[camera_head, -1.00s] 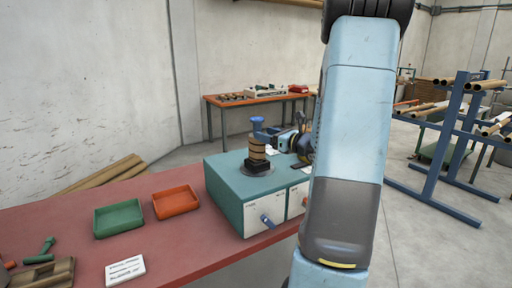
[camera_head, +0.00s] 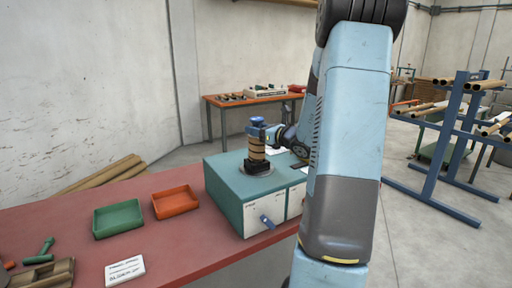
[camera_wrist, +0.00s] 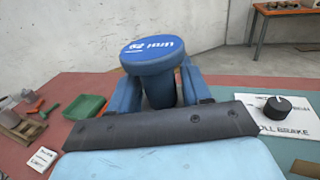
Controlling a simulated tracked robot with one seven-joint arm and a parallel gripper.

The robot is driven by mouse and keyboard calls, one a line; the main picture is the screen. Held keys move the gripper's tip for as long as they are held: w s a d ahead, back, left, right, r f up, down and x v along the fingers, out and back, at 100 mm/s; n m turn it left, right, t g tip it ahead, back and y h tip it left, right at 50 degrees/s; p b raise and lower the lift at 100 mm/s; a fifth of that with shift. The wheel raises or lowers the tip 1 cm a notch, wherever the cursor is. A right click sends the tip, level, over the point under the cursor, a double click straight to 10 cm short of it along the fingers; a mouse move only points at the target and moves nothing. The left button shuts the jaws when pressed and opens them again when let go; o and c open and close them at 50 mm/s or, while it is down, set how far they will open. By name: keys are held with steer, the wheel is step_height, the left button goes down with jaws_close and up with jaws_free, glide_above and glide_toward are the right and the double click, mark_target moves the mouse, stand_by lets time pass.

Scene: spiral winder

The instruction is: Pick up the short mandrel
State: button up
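No readable label says which piece is the short mandrel. A green handled piece (camera_head: 46,246) lies at the left of the red table.
A wooden block (camera_head: 45,275) and white card (camera_head: 125,270) are nearer. A black knob (camera_wrist: 277,106) stands right of my gripper.

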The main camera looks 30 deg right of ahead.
mark_target(263, 120)
jaws_close()
stand_by(0.4)
steer(key=shift+r, duration=0.1)
steer(key=r, duration=0.3)
steer(key=shift+s+r, duration=0.25)
steer(key=shift+r, duration=0.1)
steer(key=s+r, duration=1.3)
steer(key=r, duration=0.1)
steer(key=shift+s+d, duration=0.25)
steer(key=shift+d, duration=0.1)
steer(key=shift+r, duration=0.1)
stand_by(0.3)
